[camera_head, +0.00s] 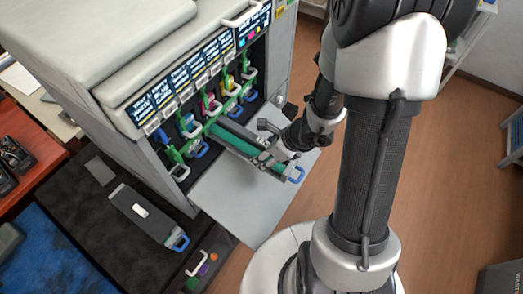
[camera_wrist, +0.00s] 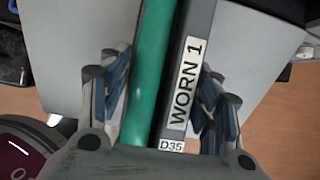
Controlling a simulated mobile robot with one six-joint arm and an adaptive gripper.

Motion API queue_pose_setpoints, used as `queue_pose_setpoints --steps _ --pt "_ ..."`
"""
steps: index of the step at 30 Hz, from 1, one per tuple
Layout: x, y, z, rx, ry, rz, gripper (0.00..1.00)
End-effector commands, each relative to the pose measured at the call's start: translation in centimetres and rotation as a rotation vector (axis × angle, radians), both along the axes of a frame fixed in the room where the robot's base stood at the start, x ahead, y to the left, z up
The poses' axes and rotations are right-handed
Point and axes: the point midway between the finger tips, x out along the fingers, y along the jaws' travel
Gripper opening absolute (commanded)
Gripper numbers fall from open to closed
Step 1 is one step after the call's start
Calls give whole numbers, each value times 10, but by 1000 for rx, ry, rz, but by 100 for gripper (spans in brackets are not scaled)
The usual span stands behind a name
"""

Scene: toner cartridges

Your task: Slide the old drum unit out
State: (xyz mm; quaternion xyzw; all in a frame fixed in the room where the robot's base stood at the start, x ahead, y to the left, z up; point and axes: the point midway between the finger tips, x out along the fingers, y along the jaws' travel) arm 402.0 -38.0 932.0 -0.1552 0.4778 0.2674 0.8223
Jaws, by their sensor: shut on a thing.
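The old drum unit (camera_head: 243,149) is long, with a green roller beside a dark grey body. In the wrist view the drum unit (camera_wrist: 153,60) bears labels reading "WORN 1" and "D35". It sticks out of a slot in the printer (camera_head: 165,165), over the lowered front door (camera_head: 235,210), with a blue handle at its outer end. How much of it is still inside the slot is hidden. My gripper (camera_head: 272,160) is shut on the unit near its outer end. In the wrist view my gripper (camera_wrist: 163,105) has one finger on each side of it.
Several slots with green levers and coloured handles line the printer front. A grey unit with a blue handle (camera_head: 145,215) lies on the dark mat (camera_head: 92,225) at left. A narrow tray (camera_head: 208,262) with small coloured parts is near the door. Wooden floor is open at right.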

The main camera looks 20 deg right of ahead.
Motion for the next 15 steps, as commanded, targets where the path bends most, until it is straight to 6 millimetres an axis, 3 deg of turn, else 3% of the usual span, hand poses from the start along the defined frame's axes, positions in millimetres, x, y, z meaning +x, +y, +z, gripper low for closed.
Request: queue_pose_setpoints --steps 15 --pt "-23 -18 1 0 -2 -2 0"
